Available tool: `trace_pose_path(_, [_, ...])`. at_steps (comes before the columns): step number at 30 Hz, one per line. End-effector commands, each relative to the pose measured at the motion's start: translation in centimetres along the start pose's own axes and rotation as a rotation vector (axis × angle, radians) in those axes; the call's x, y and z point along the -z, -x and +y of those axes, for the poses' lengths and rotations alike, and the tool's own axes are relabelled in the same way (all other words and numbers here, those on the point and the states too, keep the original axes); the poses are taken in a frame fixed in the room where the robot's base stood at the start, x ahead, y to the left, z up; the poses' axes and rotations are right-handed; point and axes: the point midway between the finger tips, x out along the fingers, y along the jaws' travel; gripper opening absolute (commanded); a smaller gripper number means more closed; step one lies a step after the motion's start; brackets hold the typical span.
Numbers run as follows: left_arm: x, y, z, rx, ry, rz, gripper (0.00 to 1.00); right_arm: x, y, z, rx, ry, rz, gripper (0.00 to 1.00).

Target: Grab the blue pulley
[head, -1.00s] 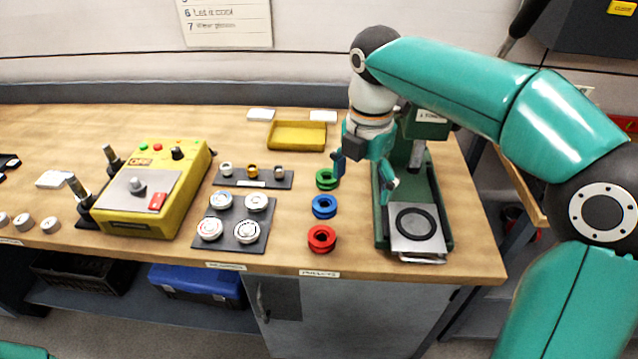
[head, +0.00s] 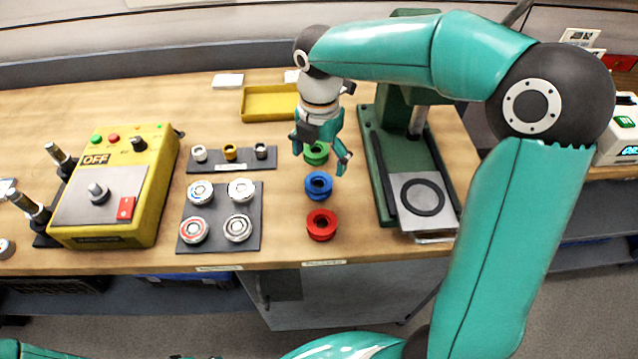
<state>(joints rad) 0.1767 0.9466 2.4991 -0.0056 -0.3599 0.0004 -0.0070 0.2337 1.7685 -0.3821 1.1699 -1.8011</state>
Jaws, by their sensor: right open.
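The blue pulley (head: 318,186) stands on the wooden bench, in the middle of a column of three pulleys. The green pulley (head: 316,153) is behind it and the red pulley (head: 321,224) is in front of it. My right gripper (head: 321,164) is open and empty, pointing down above the green and blue pulleys, with its fingers spread to either side. It partly covers the green pulley; the blue one shows clearly. The gripper's exact height above them is hard to tell. My left gripper is not visible.
A green press (head: 398,170) stands close to the right of the pulleys. A dark mat (head: 217,217) with several round bearings lies to the left, beyond it a yellow control box (head: 118,185). A yellow tray (head: 270,103) lies behind. The bench's front edge is just before the red pulley.

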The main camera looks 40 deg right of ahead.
Motion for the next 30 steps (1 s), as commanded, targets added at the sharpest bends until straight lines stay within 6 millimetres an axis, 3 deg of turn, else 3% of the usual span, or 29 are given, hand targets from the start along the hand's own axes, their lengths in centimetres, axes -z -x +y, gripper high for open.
trace_pose_path(3, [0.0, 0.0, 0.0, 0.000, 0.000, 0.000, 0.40, 0.0, -1.5, -0.1, 0.002, -0.002, 0.001, 0.90])
trace_pose_path(11, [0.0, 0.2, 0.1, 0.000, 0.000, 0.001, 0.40, 0.0, -3.1, -0.1, 0.003, -0.002, 0.001, 0.90])
trace_pose_path(19, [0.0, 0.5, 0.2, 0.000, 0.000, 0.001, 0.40, 0.1, -6.7, -0.1, 0.003, -0.002, 0.002, 0.90])
trace_pose_path(28, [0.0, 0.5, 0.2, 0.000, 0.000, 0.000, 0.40, 0.0, -7.2, -0.1, -0.001, -0.003, 0.000, 0.90])
trace_pose_path(30, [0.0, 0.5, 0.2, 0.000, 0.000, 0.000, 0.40, 0.0, -7.2, -0.1, -0.001, -0.003, 0.000, 0.78])
